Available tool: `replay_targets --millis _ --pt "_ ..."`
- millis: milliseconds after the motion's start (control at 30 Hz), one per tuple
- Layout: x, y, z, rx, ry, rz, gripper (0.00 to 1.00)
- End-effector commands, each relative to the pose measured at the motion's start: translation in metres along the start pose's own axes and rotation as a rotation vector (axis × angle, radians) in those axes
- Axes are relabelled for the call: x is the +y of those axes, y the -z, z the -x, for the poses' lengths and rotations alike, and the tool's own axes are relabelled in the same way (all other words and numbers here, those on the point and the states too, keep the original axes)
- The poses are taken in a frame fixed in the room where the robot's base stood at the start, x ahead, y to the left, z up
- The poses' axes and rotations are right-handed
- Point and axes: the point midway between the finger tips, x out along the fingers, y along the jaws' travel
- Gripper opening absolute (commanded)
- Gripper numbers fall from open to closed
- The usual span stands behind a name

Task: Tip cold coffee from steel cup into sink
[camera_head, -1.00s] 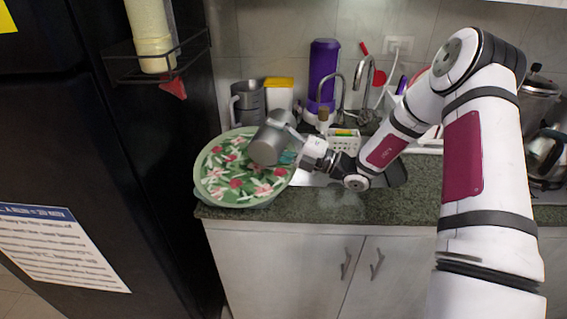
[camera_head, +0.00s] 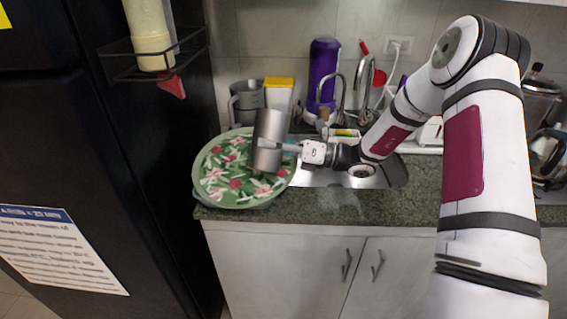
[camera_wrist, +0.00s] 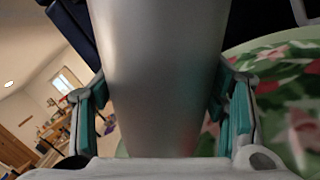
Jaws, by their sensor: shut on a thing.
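The steel cup (camera_head: 269,140) is in my gripper (camera_head: 290,148), held above the right part of a green floral tray and close to upright in the head view. In the wrist view the cup (camera_wrist: 160,70) fills the middle, with the teal finger pads (camera_wrist: 160,120) on both its sides. The inside of the cup and any coffee are hidden. The sink (camera_head: 340,177) is a steel basin to the right of the cup, partly covered by my arm. Its curved faucet (camera_head: 362,88) stands behind it.
The green floral tray (camera_head: 215,185) lies on the granite counter (camera_head: 310,207) at the left, beside the black fridge (camera_head: 90,130). A grey pitcher (camera_head: 246,104), a yellow-topped box (camera_head: 278,94) and a purple bottle (camera_head: 322,75) stand behind. A white caddy is behind the sink.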

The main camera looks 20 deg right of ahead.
Motion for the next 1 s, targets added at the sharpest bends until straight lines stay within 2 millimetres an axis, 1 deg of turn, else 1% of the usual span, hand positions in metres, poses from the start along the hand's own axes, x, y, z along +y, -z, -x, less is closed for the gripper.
replay_targets --millis 33,233,500,600,800,867,1000 --pt "0.007 0.0 -0.001 0.013 -0.001 0.045 0.27" --pt "0.019 0.001 -0.004 0.066 -0.001 0.249 0.27" --pt "0.014 0.017 -0.004 0.123 0.0 0.465 0.27" --pt "0.014 0.02 -0.004 0.138 -0.001 0.522 0.27" --pt "0.013 0.023 -0.004 0.154 -0.001 0.582 0.27" --pt "0.015 0.022 -0.004 0.155 -0.001 0.589 0.27" --pt "0.021 0.013 -0.005 0.156 -0.001 0.593 0.27"
